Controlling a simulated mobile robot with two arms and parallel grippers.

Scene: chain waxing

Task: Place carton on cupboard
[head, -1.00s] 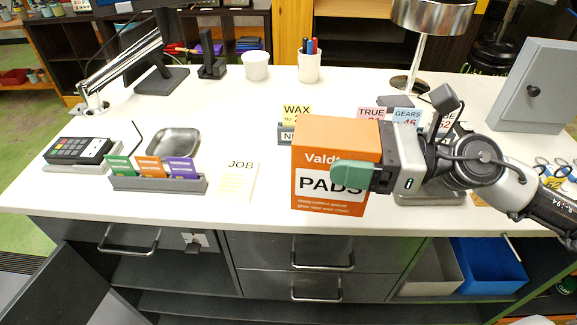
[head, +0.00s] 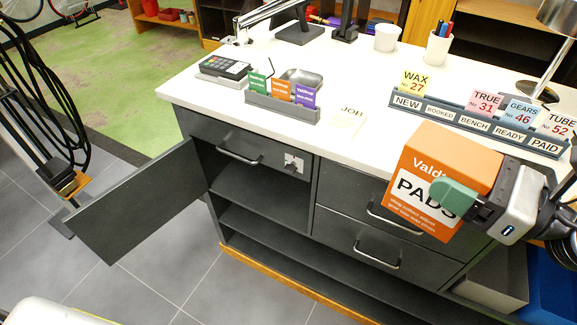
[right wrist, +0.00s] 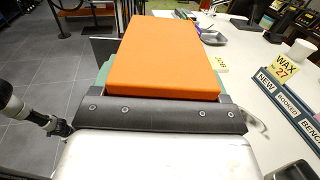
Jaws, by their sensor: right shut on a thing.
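The orange carton (head: 436,176) with a white "PADS" label is held by my right gripper (head: 452,200), which is shut on it. The carton is tilted and in front of the right-hand drawers in the head view. In the right wrist view the carton (right wrist: 166,52) shows its plain orange face between the fingers. The cupboard (head: 262,190) is the dark compartment at the left of the counter. Its door (head: 140,200) stands wide open to the left, and its shelves look empty.
The white countertop (head: 225,96) holds a card reader (head: 224,67), a card holder (head: 282,106) and a long ticket rack (head: 470,122). Drawer handles (head: 377,256) stick out below. A blue bin (head: 550,290) is at lower right. Grey floor lies free in front.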

